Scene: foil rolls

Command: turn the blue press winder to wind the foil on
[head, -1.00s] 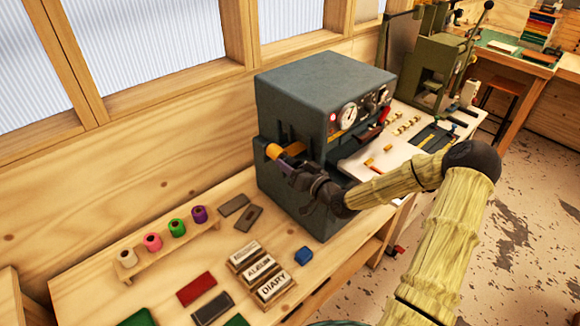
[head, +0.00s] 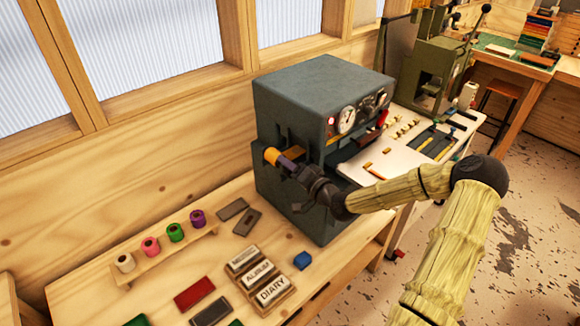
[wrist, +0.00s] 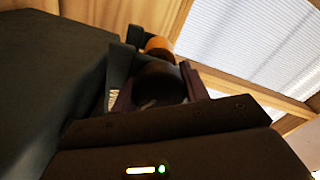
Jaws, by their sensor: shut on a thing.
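The blue-grey press (head: 300,95) stands on the bench against the wall. A gold foil roll (head: 272,156) sits at its left side, and it also shows in the wrist view (wrist: 158,47). My gripper (head: 288,164) is at that side of the press, in line with the roll. In the wrist view the fingers are shut around a dark round winder knob (wrist: 158,80), just in front of the gold roll. The fingers and wrist hide the knob in the head view. I cannot tell how far the winder is turned.
A wooden rack (head: 165,256) of coloured foil rolls stands left of the press. The white table (head: 372,160) to the right holds small brass pieces. The wall is close behind.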

